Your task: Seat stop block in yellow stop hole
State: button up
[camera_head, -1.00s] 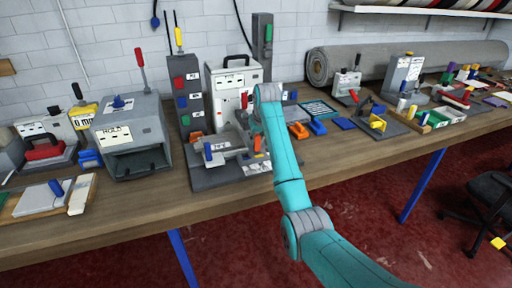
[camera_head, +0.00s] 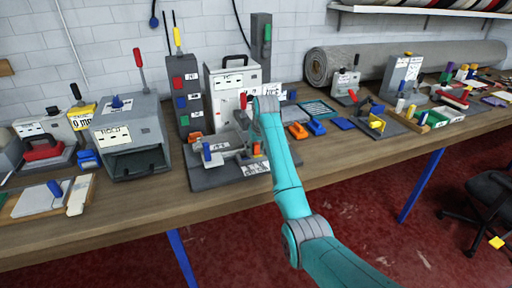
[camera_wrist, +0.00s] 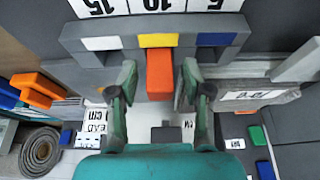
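An orange-red stop block (camera_wrist: 160,75) shows in the wrist view between my gripper's fingers. My gripper (camera_wrist: 158,84) is open, with a visible gap on each side of the block. The block's far end meets the yellow stop mark (camera_wrist: 158,40) on a grey stop bar (camera_wrist: 75,37). I cannot tell how deep the block sits, and the hole itself is hidden. A white mark (camera_wrist: 102,43) and a blue mark (camera_wrist: 214,39) flank the yellow one. In the head view the block (camera_head: 257,148) shows as a small orange patch beside my arm, at the grey fixture (camera_head: 215,182).
Orange (camera_head: 297,131) and blue (camera_head: 316,127) clamps lie to the right of the fixture. A grey machine with an open front (camera_head: 130,135) stands left, and a white machine with a handle (camera_head: 228,85) stands behind. The front bench edge is mostly clear.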

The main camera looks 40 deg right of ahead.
jog(key=v, duration=1.2)
jog(key=shift+s+r, duration=0.1)
jog(key=shift+s, duration=0.05)
dwell(0.3)
